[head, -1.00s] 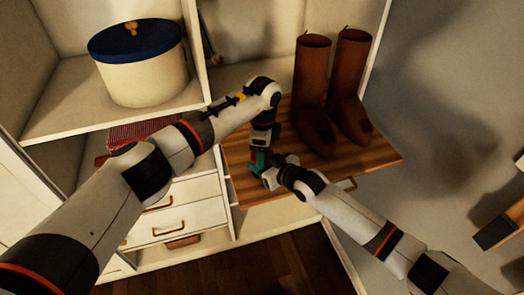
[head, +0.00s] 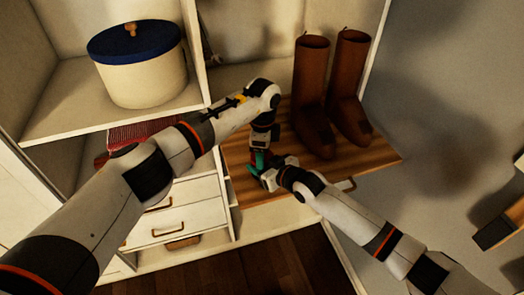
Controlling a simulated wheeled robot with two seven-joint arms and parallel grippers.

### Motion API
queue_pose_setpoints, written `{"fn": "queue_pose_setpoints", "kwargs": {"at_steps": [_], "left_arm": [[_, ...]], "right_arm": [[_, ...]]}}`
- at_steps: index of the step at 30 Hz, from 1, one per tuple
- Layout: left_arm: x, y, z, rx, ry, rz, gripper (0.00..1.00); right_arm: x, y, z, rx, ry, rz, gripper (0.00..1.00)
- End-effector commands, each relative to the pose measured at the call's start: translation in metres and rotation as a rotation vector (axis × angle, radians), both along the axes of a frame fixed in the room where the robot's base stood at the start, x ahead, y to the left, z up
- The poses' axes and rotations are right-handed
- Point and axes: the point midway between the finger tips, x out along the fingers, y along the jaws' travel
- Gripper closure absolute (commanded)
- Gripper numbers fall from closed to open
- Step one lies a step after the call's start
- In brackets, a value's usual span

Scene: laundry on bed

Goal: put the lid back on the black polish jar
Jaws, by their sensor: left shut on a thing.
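My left gripper (head: 261,155) points down over the wooden shelf board, below its bent wrist. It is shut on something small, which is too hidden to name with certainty. My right gripper (head: 264,175) comes in from the lower right, and its end meets the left gripper's tip, touching or nearly touching. Green and dark red patches show where the two meet. Whether the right gripper is open or shut cannot be seen. I cannot make out the black polish jar or its lid; the grippers may hide them.
Two tall brown boots (head: 312,95) stand on the wooden board (head: 375,160), behind and right of my grippers. A cream round box (head: 145,78) with a blue lid stands on the upper left shelf. White drawers (head: 180,220) are below. The board's right end is clear.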

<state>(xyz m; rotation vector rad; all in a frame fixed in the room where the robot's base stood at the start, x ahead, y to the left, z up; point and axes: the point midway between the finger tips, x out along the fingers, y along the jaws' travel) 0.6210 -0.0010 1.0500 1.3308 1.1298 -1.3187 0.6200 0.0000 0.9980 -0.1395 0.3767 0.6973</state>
Motion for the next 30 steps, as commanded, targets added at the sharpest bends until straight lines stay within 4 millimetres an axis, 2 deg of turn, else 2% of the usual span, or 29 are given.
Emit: {"fn": "queue_pose_setpoints", "kwargs": {"at_steps": [22, 23, 24, 30], "left_arm": [[-0.0011, 0.0017, -0.011, 0.007, 0.005, 0.001, 0.63], [-0.0011, 0.0017, -0.011, 0.007, 0.006, 0.002, 0.39], [-0.0011, 0.0018, -0.0111, 0.007, 0.005, 0.002, 0.35], [-0.0013, 0.0021, -0.0113, 0.008, 0.007, 0.002, 0.35]], "right_arm": [[0.0003, 0.0015, 0.0024, 0.007, -0.004, 0.001, 0.89], [0.0004, 0.0015, 0.0025, 0.007, -0.004, 0.001, 0.89], [0.0004, 0.0015, 0.0026, 0.007, -0.004, 0.001, 0.89], [0.0008, 0.0013, 0.0031, 0.009, -0.005, 0.001, 0.89]]}}
